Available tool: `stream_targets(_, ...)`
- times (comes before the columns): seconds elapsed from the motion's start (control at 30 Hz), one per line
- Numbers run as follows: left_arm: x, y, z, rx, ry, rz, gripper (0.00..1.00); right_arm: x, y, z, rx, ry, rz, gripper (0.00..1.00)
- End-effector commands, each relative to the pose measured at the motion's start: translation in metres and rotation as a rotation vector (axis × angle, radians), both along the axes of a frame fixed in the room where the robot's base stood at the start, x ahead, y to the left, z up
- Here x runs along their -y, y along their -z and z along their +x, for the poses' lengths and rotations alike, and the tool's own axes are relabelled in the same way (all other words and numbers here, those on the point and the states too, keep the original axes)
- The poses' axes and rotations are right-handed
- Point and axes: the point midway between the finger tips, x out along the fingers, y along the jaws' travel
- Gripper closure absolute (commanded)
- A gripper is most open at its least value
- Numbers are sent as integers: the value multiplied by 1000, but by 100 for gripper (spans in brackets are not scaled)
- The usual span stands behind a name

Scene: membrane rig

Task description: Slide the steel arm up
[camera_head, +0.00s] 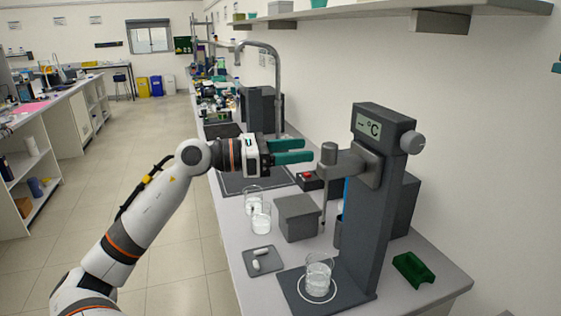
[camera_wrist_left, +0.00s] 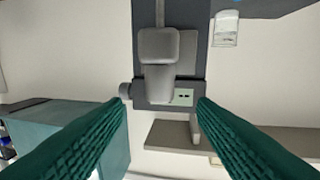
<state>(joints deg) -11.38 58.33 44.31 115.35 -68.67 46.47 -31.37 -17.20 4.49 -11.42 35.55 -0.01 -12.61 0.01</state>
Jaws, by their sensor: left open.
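The steel arm (camera_head: 348,162) is a grey bracket on the dark upright column (camera_head: 372,225), ending in a short grey cylinder with a thin probe (camera_head: 324,207) hanging down. My left gripper (camera_head: 309,151) is open and empty, its two teal fingers pointing at the cylinder from the left, just short of it. In the left wrist view the steel arm (camera_wrist_left: 158,75) lies straight ahead, in line with the gap between the open fingers (camera_wrist_left: 162,105); contact is not visible. My right gripper is in neither view.
A beaker (camera_head: 319,273) of clear contents stands on the rig's base below the probe. A grey box (camera_head: 297,217), two more beakers (camera_head: 260,216) and a small tray (camera_head: 263,262) stand nearby. A green tray (camera_head: 413,270) lies right of the column. A curved tap (camera_head: 276,85) rises behind my gripper.

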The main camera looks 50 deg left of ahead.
Motion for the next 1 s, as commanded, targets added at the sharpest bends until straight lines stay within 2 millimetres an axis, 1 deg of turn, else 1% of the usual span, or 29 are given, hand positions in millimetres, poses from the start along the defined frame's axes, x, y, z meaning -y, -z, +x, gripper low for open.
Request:
stream_targets(0.03, -4, 4, -6, 1, -2, 0, 48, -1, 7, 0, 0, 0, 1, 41)
stream_targets(0.1, -8, 2, -13, 2, -1, 0, 48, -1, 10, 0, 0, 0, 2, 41)
stream_targets(0.3, -14, 0, -23, 2, 0, -1, 48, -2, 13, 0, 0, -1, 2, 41)
stream_targets(1.0, -15, -1, -24, 1, 0, 0, 48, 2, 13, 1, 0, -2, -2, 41)
